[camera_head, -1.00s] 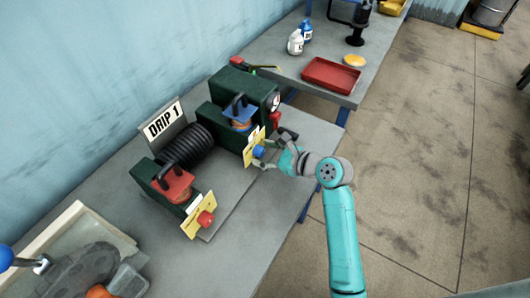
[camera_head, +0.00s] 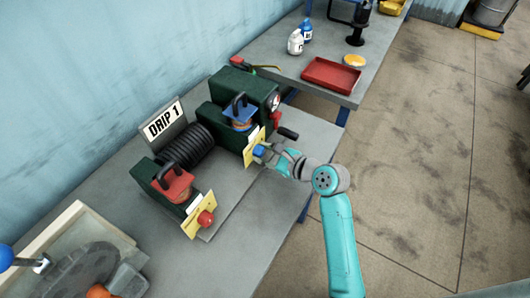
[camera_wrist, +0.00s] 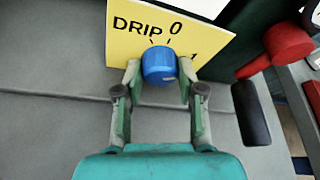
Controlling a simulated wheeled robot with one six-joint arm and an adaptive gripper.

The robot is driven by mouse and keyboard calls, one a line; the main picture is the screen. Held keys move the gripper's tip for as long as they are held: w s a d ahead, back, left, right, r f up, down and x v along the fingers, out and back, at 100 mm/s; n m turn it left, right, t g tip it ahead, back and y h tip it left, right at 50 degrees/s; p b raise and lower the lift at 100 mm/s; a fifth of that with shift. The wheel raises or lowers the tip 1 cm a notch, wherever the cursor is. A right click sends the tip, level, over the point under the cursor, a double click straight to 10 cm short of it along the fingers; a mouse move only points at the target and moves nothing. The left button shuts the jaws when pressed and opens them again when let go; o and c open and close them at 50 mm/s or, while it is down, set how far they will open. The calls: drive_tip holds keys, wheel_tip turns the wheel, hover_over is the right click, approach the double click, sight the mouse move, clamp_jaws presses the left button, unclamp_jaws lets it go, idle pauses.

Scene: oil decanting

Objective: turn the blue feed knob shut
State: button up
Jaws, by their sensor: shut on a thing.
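The blue feed knob (camera_wrist: 159,66) sits on a yellow plate (camera_wrist: 205,42) in the wrist view, with the marks "DRIP", "0" and "1" around it. My gripper (camera_wrist: 159,76) is shut on the blue knob, one finger on each side. In the head view the blue knob (camera_head: 259,151) shows on the front of the right green unit, and my gripper (camera_head: 264,155) reaches it from the right. I cannot tell exactly which mark the knob points at.
A red knob (camera_head: 206,218) on another yellow plate is at the lower left. A red part (camera_wrist: 287,45) and a black handle (camera_wrist: 250,112) are close to the right of my gripper. A red tray (camera_head: 331,75) lies on the back table. The bench front is clear.

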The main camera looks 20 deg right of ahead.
drive_tip(key=n+t, duration=0.1)
drive_tip(key=n, duration=0.1)
drive_tip(key=n+t+h, duration=0.1)
drive_tip(key=shift+s+a+f+n, duration=0.1)
drive_tip(key=shift+a+f+n, duration=0.05)
drive_tip(key=shift+n, duration=0.25)
drive_tip(key=n+t+h, duration=0.1)
drive_tip(key=n+t, duration=0.1)
drive_tip(key=n, duration=0.2)
drive_tip(key=shift+f+n, duration=0.15)
drive_tip(key=shift+n, duration=0.15)
idle(0.4)
drive_tip(key=o, duration=1.1)
drive_tip(key=shift+o, duration=0.2)
drive_tip(key=shift+f, duration=0.15)
